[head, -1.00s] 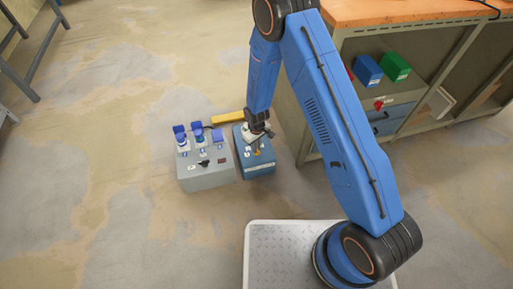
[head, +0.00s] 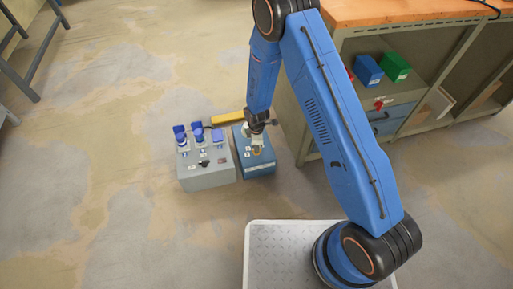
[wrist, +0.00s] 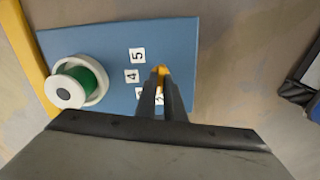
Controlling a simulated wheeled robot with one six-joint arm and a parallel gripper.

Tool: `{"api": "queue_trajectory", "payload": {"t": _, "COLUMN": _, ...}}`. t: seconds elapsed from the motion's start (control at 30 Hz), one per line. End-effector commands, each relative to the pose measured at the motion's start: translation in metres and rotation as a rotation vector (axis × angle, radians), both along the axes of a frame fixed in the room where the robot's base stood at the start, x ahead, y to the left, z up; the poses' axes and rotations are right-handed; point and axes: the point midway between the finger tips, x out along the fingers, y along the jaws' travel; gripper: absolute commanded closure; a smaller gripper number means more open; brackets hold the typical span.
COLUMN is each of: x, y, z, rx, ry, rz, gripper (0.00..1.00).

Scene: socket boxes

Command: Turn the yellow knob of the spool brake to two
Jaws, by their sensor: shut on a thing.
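The spool brake is a blue box (head: 258,167), also in the wrist view (wrist: 80,45). A green spool (wrist: 84,82) with a white flange is on its left part there. The yellow knob (wrist: 161,70) shows at the tips of my gripper (wrist: 160,82). My gripper is shut on the knob, and its dark fingers hide most of it. White labels 5 and 4 lie left of the knob. Lower labels are partly covered by the fingers, and the knob's pointing direction cannot be told. In the head view my gripper (head: 256,137) is over the blue box.
A grey box (head: 206,178) with blue-capped sockets stands close left of the blue box. A yellow bar (head: 229,118) lies behind them. A workbench (head: 400,14) with an orange top stands to the right.

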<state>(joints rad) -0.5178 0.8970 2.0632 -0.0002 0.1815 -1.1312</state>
Motion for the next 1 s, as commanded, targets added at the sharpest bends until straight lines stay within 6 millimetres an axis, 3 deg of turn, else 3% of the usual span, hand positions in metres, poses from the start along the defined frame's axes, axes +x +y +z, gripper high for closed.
{"api": "queue_trajectory", "payload": {"t": 0.4, "x": 0.0, "y": -0.0001, "z": 0.0002, "rx": 0.0, "ry": 0.0, "rz": 0.19, "gripper": 1.0}}
{"api": "queue_trajectory", "payload": {"t": 0.97, "x": 0.0001, "y": -0.0001, "z": 0.0002, "rx": 0.0, "ry": 0.0, "rz": 0.218, "gripper": 1.0}}
{"api": "queue_trajectory", "payload": {"t": 1.0, "x": 0.0001, "y": -0.0001, "z": 0.0002, "rx": 0.0, "ry": 0.0, "rz": 0.218, "gripper": 0.84}}
